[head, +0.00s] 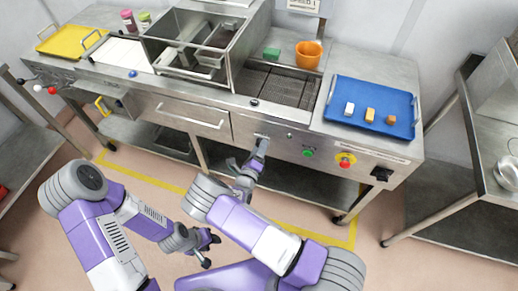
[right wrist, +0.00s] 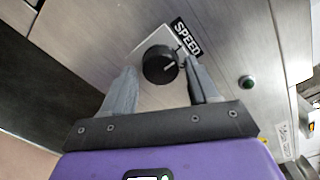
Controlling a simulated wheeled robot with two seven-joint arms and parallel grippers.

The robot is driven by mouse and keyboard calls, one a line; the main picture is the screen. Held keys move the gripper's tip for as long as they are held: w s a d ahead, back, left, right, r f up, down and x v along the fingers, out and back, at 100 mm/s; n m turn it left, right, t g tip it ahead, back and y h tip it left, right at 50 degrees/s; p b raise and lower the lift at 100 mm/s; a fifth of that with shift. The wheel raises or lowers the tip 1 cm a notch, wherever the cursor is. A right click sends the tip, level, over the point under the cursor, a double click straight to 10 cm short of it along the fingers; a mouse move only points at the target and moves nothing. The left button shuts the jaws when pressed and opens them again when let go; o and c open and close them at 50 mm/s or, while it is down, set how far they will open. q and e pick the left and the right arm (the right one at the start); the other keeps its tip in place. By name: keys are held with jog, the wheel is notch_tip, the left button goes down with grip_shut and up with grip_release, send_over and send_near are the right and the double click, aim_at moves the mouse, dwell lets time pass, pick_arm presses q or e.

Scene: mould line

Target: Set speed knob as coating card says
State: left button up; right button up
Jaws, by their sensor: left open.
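The black speed knob (right wrist: 160,64) is on the steel front panel in the right wrist view. Its white pointer line slants toward the upper right, toward the SPEED label (right wrist: 187,38). My right gripper (right wrist: 161,62) is open, with its fingertips on either side of the knob; the right finger looks close to it, and I cannot tell contact. In the head view my right gripper (head: 257,156) hides the knob. The card (head: 303,4) at the top edge reads SPEED and a digit too small to tell. My left gripper (head: 211,251) is open and empty, low before the bench.
A green button (head: 308,153), a red stop button (head: 345,160) and a black switch (head: 381,174) sit right of my right gripper. A blue tray (head: 340,118) with small blocks and an orange cup (head: 308,54) stand on the bench. Floor before it is clear.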

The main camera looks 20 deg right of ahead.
jog(key=shift+o, duration=0.5)
jog(key=shift+r, duration=0.1)
jog(key=p+v, duration=0.1)
jog(key=v, duration=0.6)
jog(key=shift+s+a, duration=0.15)
jog(key=shift+s, duration=0.05)
